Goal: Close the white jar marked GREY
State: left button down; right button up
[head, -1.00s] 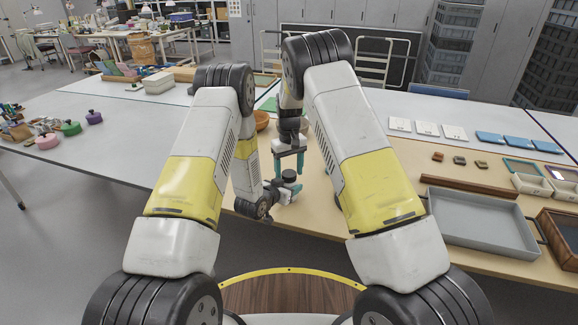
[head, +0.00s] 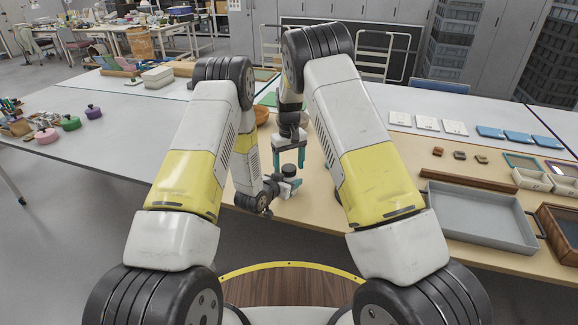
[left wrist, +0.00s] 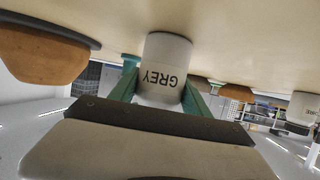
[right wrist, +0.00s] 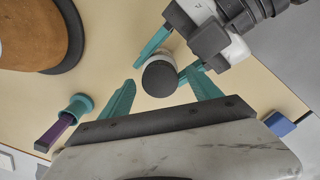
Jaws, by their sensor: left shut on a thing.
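The white jar marked GREY (left wrist: 168,62) is held between the fingers of my left gripper (left wrist: 162,88), its lettering upside down in the left wrist view. In the head view the jar (head: 290,182) shows small near the table's front edge. A dark grey round lid (right wrist: 160,79) covers its top, with a pale rim of jar showing around it; I cannot tell how tightly it sits. My right gripper (right wrist: 163,86) is open above the lid, its teal fingers on either side and apart from it. The left gripper (right wrist: 174,57) reaches the jar from the upper right there.
A wooden bowl (right wrist: 30,30) and a teal cup (right wrist: 76,106) with a purple stick lie near the jar. A grey tray (head: 480,217) and dark wooden strip (head: 470,182) are at the right. Small lidded pots (head: 70,123) stand far left.

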jog(key=shift+r, duration=0.1)
notch_tip(320, 180, up, 12)
dwell(0.5)
pick_arm(q)
jog(key=shift+c, duration=2.1)
grip_release()
jog(key=v, duration=0.8)
jog(key=shift+w, duration=0.1)
